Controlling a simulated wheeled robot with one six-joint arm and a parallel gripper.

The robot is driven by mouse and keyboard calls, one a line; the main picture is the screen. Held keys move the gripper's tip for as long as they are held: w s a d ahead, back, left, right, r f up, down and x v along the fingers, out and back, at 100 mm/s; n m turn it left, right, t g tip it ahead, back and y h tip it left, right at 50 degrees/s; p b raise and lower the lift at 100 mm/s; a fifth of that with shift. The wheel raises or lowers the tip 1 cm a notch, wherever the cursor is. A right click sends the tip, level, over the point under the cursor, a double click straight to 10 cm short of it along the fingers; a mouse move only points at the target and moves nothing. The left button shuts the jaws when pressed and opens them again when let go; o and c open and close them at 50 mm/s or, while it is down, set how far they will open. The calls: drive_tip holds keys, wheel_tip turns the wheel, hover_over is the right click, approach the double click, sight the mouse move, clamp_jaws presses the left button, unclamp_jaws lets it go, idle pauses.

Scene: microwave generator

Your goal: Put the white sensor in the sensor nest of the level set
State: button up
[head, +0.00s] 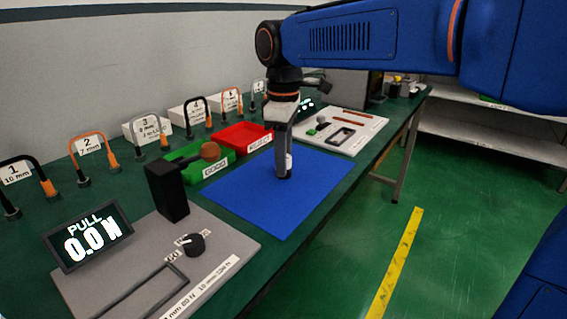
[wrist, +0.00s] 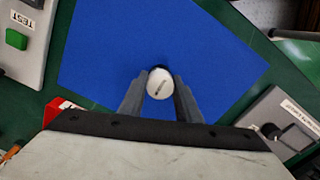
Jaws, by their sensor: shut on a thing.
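My gripper (head: 283,172) points down above the blue mat in the head view. It is shut on the white sensor, a small round white piece (wrist: 159,84) with a dark mark on its top, seen between the two fingers in the wrist view. In the head view only a pale sliver of it shows between the fingers. A light grey panel (head: 361,138) at the far end of the bench carries a small dark display, a green button and a black rectangular frame; it looks like the level set. I cannot make out its sensor nest.
The blue mat (head: 240,197) is otherwise bare. A green bin (head: 193,172) and a red bin (head: 236,133) stand left of it. The near grey panel (head: 222,246) holds a black post, a knob and a PULL display (head: 88,238). Several numbered cable loops line the wall.

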wheel_tip(320, 180, up, 10)
drive_tip(key=shift+f, duration=0.2)
idle(0.3)
